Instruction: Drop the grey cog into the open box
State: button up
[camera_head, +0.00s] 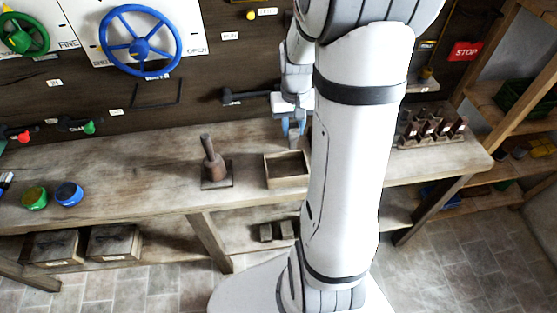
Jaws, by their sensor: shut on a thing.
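The open box (288,183) is a small wooden box without a lid, on the workbench near the middle of the view. Its right end is close to my arm. My gripper (293,130) points down behind and above the box, at its far side. Its blue fingers are shut on a small grey thing, the grey cog (293,143), which shows only in part. Its teeth are too small to make out. The cog appears above the box's far rim; I cannot tell exactly whether it is over the opening.
A wooden post on a square base (214,172) stands left of the box. A green pot (34,197) and a blue pot (68,194) stand at the bench's left. A rack (432,133) stands at the right. Handwheels and levers line the wall behind.

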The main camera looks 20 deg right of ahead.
aim_at(292, 147)
jog(key=shift+s+f+b, duration=0.1)
jog(key=shift+f+b, duration=2)
jog(key=shift+f, duration=0.8)
jog(key=o, duration=1)
jog(key=shift+r, duration=0.1)
notch_tip(292, 147, up, 8)
jog(key=shift+f, duration=0.1)
jog(key=shift+a, duration=0.1)
